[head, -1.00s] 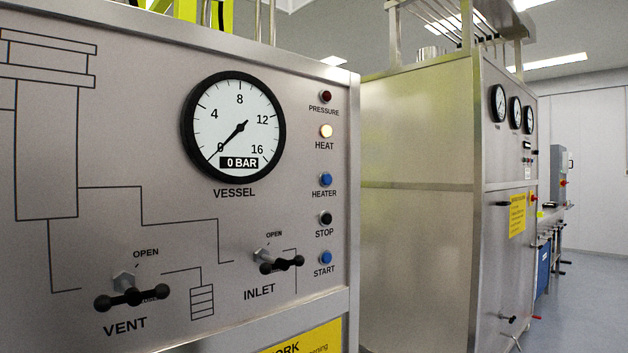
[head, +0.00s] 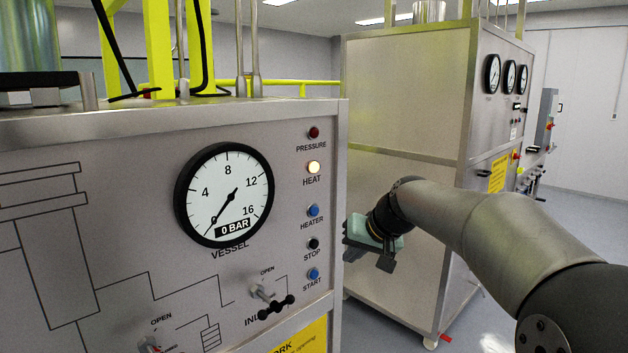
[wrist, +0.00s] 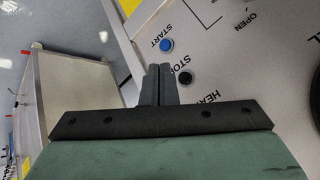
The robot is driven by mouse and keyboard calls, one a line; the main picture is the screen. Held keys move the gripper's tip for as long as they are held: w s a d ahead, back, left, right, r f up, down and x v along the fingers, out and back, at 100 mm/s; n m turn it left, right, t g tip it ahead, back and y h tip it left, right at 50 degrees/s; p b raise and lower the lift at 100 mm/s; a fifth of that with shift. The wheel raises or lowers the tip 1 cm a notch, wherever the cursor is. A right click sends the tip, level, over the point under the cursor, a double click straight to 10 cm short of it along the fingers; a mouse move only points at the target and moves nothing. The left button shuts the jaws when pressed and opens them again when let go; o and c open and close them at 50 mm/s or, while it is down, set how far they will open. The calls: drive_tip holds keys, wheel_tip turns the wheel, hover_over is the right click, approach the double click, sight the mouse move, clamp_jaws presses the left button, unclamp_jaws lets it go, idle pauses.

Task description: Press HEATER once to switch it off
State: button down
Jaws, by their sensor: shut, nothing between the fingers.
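The blue HEATER button (head: 313,210) is on the grey panel, between the lit HEAT lamp (head: 313,167) and the black STOP button (head: 313,244). My gripper (head: 350,226) is just right of the panel's edge in the head view, apart from the HEATER button in the picture. In the wrist view my gripper's fingers (wrist: 158,68) are together and empty, with the black STOP button (wrist: 185,77) and the blue START button (wrist: 166,45) close beside the tips. The HEATER button is hidden behind my gripper there; only part of its label shows.
The dark red PRESSURE lamp (head: 314,133) looks unlit. The VESSEL gauge (head: 224,195) reads 0 BAR. The INLET handle (head: 276,306) sticks out below the gauge. A large metal cabinet (head: 405,110) stands right of the panel, behind my arm.

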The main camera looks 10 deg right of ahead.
sight(315, 211)
wheel_tip(315, 211, up, 6)
drive_tip(key=w+d+t+p, duration=0.1)
drive_tip(key=w, duration=0.1)
drive_tip(key=shift+d+y, duration=0.25)
drive_tip(key=shift+y, duration=0.05)
drive_tip(key=shift+w, duration=0.15)
drive_tip(key=w+a+p, duration=0.5)
drive_tip(key=w+p, duration=0.1)
drive_tip(key=w, duration=0.1)
drive_tip(key=shift+a, duration=0.15)
drive_tip(key=shift+f, duration=0.1)
idle(1.7)
drive_tip(key=shift+w+a+p, duration=0.25)
drive_tip(key=shift+w+p, duration=0.05)
